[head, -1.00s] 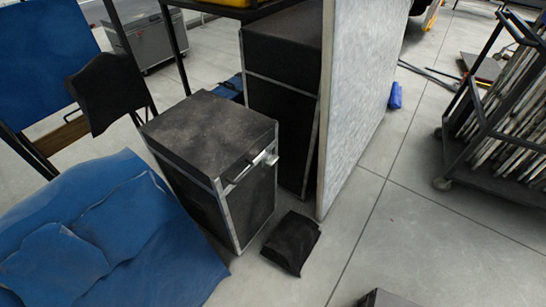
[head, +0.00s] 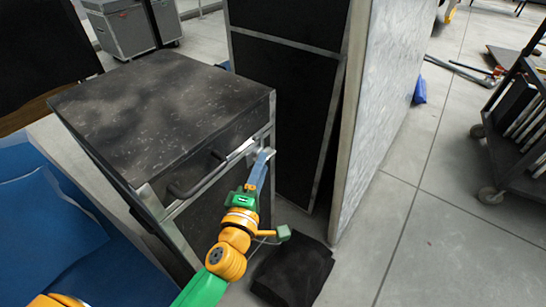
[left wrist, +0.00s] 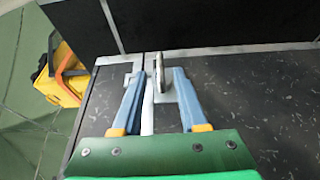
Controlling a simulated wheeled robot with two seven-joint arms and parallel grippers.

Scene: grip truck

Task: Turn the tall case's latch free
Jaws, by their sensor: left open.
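The tall black case (head: 165,95) has metal edges and a black handle (head: 198,178) on its front. Its latch hardware lies near the front right corner, mostly hidden by my gripper in the head view. My left gripper (head: 264,157) is at that corner. In the left wrist view, the open blue fingers (left wrist: 158,76) stand on either side of an upright metal latch piece (left wrist: 159,70). I cannot tell whether either finger touches it. My right gripper is not in view.
A taller black case (head: 285,95) and a pale panel (head: 372,110) stand close behind. A black folded cloth or bag (head: 295,272) lies on the floor beneath my arm. Blue cloth (head: 50,225) is at left.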

